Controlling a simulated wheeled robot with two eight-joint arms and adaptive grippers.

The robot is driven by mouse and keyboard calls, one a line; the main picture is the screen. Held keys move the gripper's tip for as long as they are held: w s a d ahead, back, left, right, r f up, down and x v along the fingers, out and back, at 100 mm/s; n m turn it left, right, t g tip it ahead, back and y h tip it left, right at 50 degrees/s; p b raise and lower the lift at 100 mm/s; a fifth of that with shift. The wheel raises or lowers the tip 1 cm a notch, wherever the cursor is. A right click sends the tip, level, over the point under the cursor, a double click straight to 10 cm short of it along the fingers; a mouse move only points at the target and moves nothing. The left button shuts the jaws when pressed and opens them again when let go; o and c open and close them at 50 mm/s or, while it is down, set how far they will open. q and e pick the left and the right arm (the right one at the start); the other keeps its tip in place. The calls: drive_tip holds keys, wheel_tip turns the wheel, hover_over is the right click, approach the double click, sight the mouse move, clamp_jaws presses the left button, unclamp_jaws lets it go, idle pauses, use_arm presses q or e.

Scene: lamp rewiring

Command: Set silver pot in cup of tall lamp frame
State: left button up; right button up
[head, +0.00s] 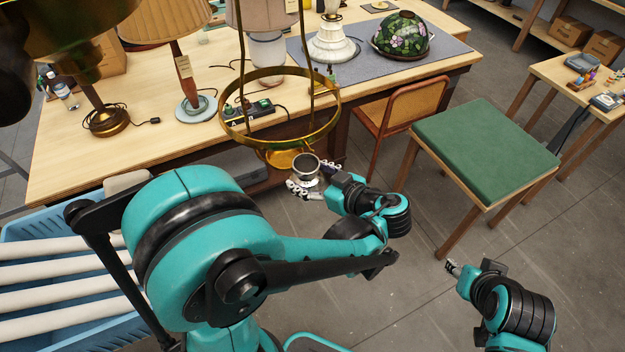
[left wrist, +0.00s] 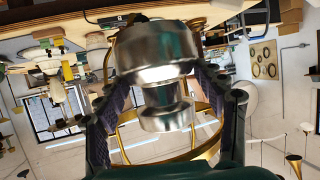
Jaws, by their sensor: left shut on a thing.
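The silver pot (head: 307,164) is held by my left gripper (head: 308,184), its dark open mouth facing up in the head view. In the left wrist view the shiny pot (left wrist: 155,60) fills the space between the two dark finger pads. The tall lamp frame (head: 228,128) is brass, with a wide ring, thin uprights and a small cup (head: 278,157) at its bottom. The pot appears just right of this cup; whether they touch I cannot tell. The frame's brass hoop (left wrist: 207,152) shows behind the pot. My right gripper (head: 453,268) is low at right, away from the frame, its fingers small.
A wooden workbench (head: 80,165) behind the frame carries lamps, a power strip (head: 250,117) and a stained-glass shade (head: 402,35). A chair (head: 405,105) and a green-topped table (head: 485,145) stand at right. A blue crate (head: 60,200) with white tubes is at left.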

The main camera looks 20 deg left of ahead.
sight(314, 158)
use_arm(q)
drive_tip(key=shift+w+a+f, duration=0.1)
drive_tip(key=shift+w+a, duration=1.5)
drive_tip(key=shift+a, duration=0.3)
drive_tip(key=shift+w+a+f, duration=0.1)
drive_tip(key=shift+w+a, duration=1.55)
drive_tip(key=shift+a, duration=0.2)
drive_tip(key=shift+w+a, duration=1.6)
drive_tip(key=shift+a, duration=0.3)
drive_tip(key=shift+f+b, duration=1.1)
drive_tip(key=shift+f, duration=0.35)
drive_tip(key=shift+f+b, duration=0.25)
drive_tip(key=shift+b, duration=0.05)
drive_tip(key=o, duration=1.5)
drive_tip(key=shift+d, duration=0.1)
drive_tip(key=v, duration=1.2)
drive_tip(key=shift+r, duration=0.1)
